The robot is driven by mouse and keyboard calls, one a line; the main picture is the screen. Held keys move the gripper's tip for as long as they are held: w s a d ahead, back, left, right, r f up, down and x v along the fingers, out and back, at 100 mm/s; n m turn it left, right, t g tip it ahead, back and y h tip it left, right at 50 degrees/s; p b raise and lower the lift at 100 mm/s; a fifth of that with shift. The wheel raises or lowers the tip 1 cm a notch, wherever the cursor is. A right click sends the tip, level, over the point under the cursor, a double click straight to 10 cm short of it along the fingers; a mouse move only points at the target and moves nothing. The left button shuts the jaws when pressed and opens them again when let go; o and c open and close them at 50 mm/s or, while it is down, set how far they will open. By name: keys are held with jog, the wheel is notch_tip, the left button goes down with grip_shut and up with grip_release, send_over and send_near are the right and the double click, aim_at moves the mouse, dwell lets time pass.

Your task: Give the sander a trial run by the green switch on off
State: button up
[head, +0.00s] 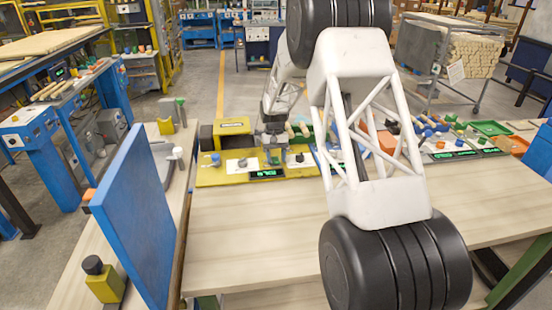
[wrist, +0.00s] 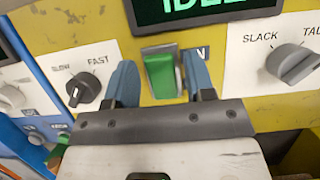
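The green switch (wrist: 162,74) is a rocker on the yellow panel (wrist: 225,75) of the sander in the wrist view. My gripper (wrist: 159,80) is open, with one blue-grey finger on each side of the switch; I cannot tell whether either touches it. The letter N shows beside the switch, partly hidden by the right finger. Above it, a dark display (wrist: 190,10) shows green letters that look like IDLE, cut off by the frame edge. In the head view my gripper (head: 272,142) is over the yellow sander (head: 212,176) at the back of the bench.
A knob marked FAST (wrist: 82,91) sits left of the switch, and a SLACK knob (wrist: 291,64) sits right. A blue panel (head: 135,215) stands upright at the bench's left. Other stations (head: 450,155) line the back right. The bench front (head: 255,240) is clear.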

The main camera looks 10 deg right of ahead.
aim_at(275, 158)
jog(key=shift+o, duration=0.2)
jog(key=shift+r, duration=0.1)
jog(key=shift+v, duration=3.75)
jog(key=shift+r, duration=0.1)
jog(key=shift+s+r, duration=0.25)
jog(key=s+d+r+t, duration=0.1)
jog(key=s+r+t, duration=0.1)
jog(key=s+r, duration=0.95)
jog(key=s+d+r+t, duration=0.15)
jog(key=s+r, duration=0.45)
jog(key=s, duration=1.1)
jog(key=s+d+f+t, duration=0.1)
jog(key=s+f+t, duration=0.1)
jog(key=s, duration=2.8)
jog(key=shift+d+t, duration=0.2)
jog(key=shift+t, duration=0.45)
